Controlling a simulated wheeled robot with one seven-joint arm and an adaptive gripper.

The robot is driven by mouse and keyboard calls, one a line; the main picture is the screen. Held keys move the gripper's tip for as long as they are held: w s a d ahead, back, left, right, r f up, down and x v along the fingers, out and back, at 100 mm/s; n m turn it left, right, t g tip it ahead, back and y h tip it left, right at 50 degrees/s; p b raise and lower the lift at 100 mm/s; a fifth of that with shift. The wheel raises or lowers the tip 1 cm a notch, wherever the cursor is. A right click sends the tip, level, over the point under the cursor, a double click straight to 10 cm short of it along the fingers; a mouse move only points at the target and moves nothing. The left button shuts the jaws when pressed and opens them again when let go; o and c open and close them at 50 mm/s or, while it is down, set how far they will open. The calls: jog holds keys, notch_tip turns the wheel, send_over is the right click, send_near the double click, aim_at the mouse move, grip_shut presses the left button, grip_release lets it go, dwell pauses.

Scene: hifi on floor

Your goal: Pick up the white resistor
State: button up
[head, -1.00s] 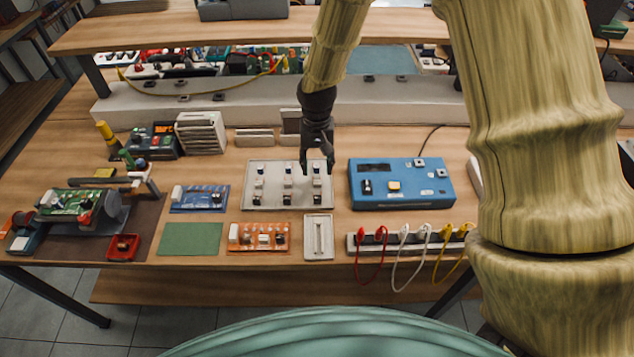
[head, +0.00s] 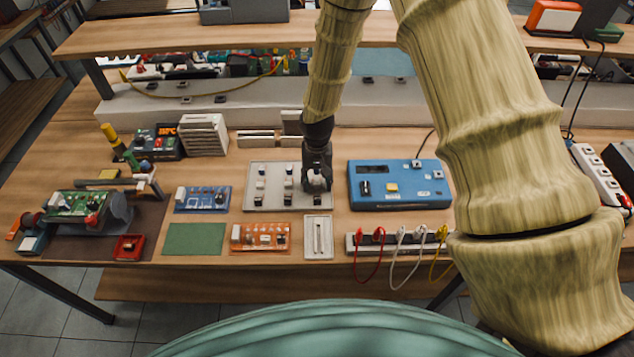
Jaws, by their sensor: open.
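A light grey panel (head: 252,203) lies on the wooden bench and bears several small white and black parts in columns. A small white part (head: 316,181), possibly the white resistor, shows at the right column of the panel. My gripper (head: 317,185) is open and low over this column, with its dark fingers around or just beside the white part. I cannot tell whether they touch it. The fingers hide much of this column. Other white-topped parts (head: 261,184) stand in the left and middle columns.
A blue instrument box (head: 400,186) stands close to the right of my gripper. A white slotted plate (head: 318,236) and an orange board (head: 248,238) lie in front. A blue board (head: 203,198) is to the left. A raised shelf (head: 250,35) spans the back.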

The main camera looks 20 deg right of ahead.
jog(key=shift+f, duration=0.25)
jog(key=c, duration=0.8)
jog(key=shift+r, duration=0.1)
